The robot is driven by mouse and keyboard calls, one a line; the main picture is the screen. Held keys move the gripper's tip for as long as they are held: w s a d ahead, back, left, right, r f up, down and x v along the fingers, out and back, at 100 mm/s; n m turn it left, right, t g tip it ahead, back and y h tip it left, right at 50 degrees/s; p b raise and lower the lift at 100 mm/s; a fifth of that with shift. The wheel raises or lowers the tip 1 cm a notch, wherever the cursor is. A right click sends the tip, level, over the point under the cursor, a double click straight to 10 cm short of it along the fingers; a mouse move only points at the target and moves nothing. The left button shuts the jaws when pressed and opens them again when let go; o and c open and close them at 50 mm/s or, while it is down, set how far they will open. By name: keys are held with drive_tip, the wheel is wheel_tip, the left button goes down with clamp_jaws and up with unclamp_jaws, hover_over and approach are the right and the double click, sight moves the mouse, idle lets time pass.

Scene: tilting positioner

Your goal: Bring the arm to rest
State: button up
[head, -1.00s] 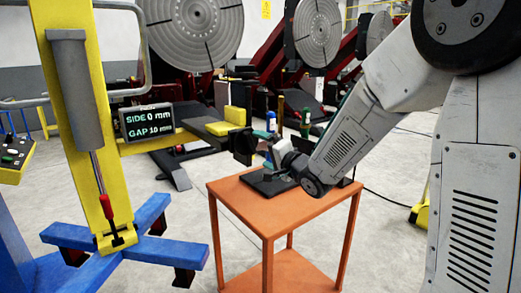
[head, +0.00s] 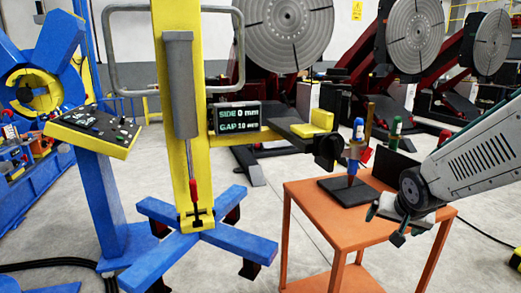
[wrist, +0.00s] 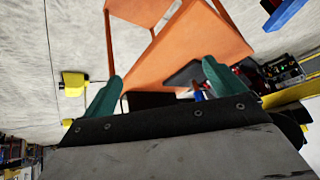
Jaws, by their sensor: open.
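My gripper (head: 384,225) is at the right in the head view, by the right side of the orange table (head: 308,200), its jaws pointing down and left. In the wrist view my gripper (wrist: 162,69) shows two green fingers spread apart with nothing between them. The orange table (wrist: 180,55) lies beyond the fingers there. My forearm comes in from the right edge of the head view. Whether the gripper touches the table cannot be told.
A blue-capped tool (head: 357,135) stands at a dark pad (head: 338,194) on the table, with a green-capped one (head: 395,130) behind. A yellow post (head: 171,60) with a display (head: 238,117) stands left. A console (head: 90,130) is further left.

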drive_tip(key=s+a+r+n+g, duration=0.1)
drive_tip(key=s+a+r, duration=0.1)
drive_tip(key=s, duration=0.7)
drive_tip(key=s+a+r+n+g+y, duration=0.1)
drive_tip(key=s+a+r+n+g, duration=0.1)
drive_tip(key=s, duration=0.7)
drive_tip(key=s+a+r+n+g, duration=0.2)
drive_tip(key=s+r, duration=0.2)
drive_tip(key=s, duration=0.5)
drive_tip(key=shift+a+y, duration=0.3)
drive_tip(key=shift+a, duration=0.05)
